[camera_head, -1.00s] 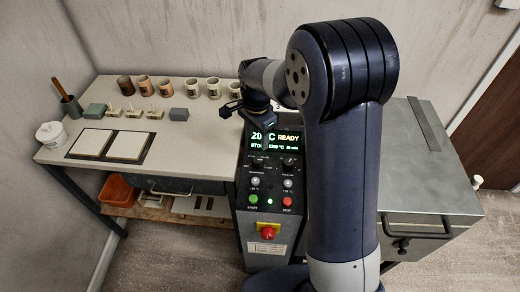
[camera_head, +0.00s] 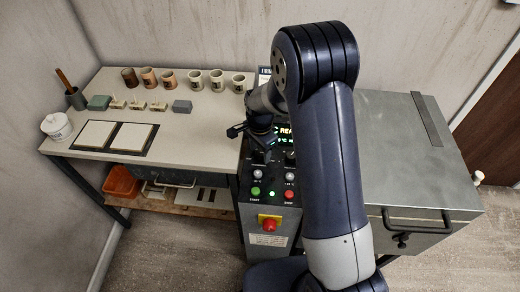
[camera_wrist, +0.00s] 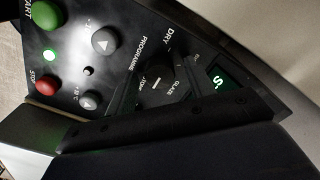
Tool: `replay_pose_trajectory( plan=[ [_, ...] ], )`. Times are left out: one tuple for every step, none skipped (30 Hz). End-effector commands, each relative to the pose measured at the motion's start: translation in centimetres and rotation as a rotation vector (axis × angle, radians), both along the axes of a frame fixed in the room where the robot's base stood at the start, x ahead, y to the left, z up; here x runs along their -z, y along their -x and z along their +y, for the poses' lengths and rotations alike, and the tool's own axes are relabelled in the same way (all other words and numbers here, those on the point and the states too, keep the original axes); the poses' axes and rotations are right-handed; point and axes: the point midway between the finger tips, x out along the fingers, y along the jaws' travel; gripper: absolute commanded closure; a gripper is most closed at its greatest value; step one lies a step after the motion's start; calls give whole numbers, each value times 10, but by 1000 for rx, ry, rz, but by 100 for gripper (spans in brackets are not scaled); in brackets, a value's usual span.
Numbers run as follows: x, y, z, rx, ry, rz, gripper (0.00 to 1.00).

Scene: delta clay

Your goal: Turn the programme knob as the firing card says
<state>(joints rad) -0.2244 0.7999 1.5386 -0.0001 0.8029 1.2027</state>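The black programme knob (camera_wrist: 157,86) is on the kiln's dark control panel (camera_head: 250,222), in the middle of the wrist view. DRY, GLAZE and a partly hidden label surround it, with PROGRAMME printed beside it. My gripper (camera_head: 261,152) is low over the upper left of the panel and hides the knob in the head view. My gripper's dark parts fill the bottom of the wrist view, close to the knob; I cannot tell whether they touch it. A small card (camera_head: 264,71) stands behind the panel, mostly hidden and unreadable.
My arm partly covers the lit display (camera_head: 285,130). A bench (camera_head: 200,120) with cups and tiles is left; the grey kiln (camera_head: 410,160) is right.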

Motion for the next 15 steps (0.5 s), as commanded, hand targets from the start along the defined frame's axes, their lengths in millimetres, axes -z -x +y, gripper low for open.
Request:
replay_pose_trajectory(
  plan=[
    [0,0,0,0,0,0,53],
    [0,0,0,0,0,0,55],
    [0,0,0,0,0,0,58],
    [0,0,0,0,0,0,61],
    [0,0,0,0,0,0,63],
    [0,0,0,0,0,0,67],
    [0,0,0,0,0,0,69],
    [0,0,0,0,0,0,72],
    [0,0,0,0,0,0,75],
    [0,0,0,0,0,0,77],
    [0,0,0,0,0,0,80],
    [0,0,0,0,0,0,83],
    [0,0,0,0,0,0,86],
    [0,0,0,0,0,0,88],
    [0,0,0,0,0,0,91]
  ],
)
